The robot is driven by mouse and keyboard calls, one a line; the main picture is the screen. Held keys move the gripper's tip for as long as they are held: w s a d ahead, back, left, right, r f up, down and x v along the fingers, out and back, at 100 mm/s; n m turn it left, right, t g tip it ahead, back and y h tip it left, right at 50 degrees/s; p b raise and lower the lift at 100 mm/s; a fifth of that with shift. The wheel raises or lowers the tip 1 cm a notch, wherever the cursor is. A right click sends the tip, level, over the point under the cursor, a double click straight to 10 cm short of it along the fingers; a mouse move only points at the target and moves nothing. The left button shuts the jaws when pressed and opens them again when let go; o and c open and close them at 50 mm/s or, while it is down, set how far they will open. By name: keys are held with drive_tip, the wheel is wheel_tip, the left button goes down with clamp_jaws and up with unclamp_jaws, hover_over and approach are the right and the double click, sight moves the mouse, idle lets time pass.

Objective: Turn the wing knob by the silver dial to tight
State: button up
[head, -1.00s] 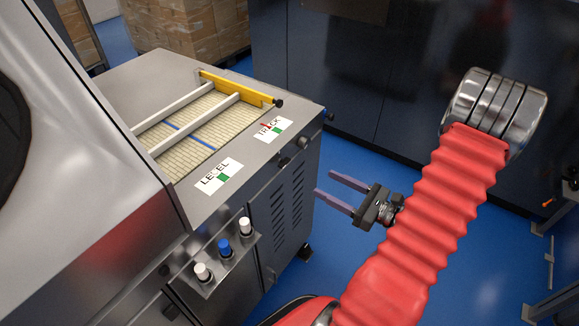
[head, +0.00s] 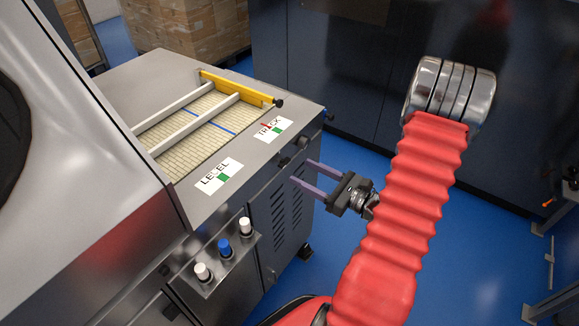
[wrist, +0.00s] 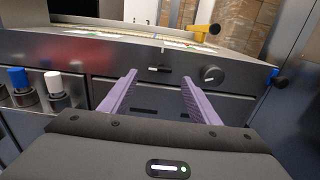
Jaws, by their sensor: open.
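The wing knob (wrist: 160,69) is a small dark knob on the front face of the grey machine, its wing lying roughly level in the wrist view. In the head view the wing knob (head: 285,162) and dial (head: 303,142) sit just below the top edge. My gripper (head: 302,171) is open and empty, its purple fingers pointing at the machine face. In the wrist view the knob shows between and slightly above the fingertips (wrist: 160,77). They seem apart from it; the exact gap is unclear.
A panel with two white buttons and a blue button (head: 224,247) juts out at the lower left. A yellow bar (head: 236,87) crosses the machine top, by LEVEL (head: 217,176) and THICK (head: 272,130) labels.

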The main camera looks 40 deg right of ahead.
sight(287, 164)
drive_tip(key=shift+x, duration=2.95)
drive_tip(key=shift+c, duration=0.2)
drive_tip(key=c, duration=0.9)
drive_tip(key=shift+a, duration=0.35)
drive_tip(key=shift+c, duration=0.6)
drive_tip(key=shift+d, duration=0.25)
